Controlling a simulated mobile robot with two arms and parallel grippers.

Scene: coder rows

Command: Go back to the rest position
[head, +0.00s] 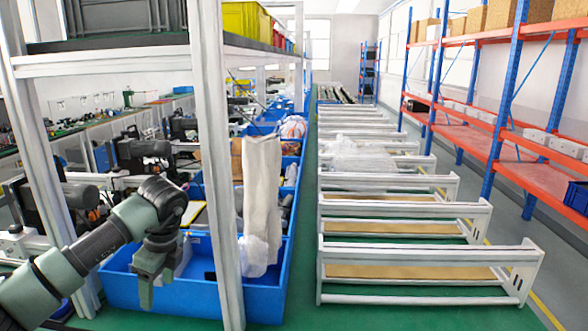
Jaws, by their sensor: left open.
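My left arm comes in from the lower left, and its gripper (147,284) points down in front of the near blue bin. It is open, and I see nothing held in it. The gripper overlaps the bin's left part in the picture; I cannot tell how far apart they are. My right gripper is not in the head view.
A white post (216,170) of the shelf frame stands just right of my left arm. The blue bin (262,296) holds bags and wrapped items. White racks (425,252) line the middle. Orange and blue shelving (510,150) stands at the right. Green floor shows at the front.

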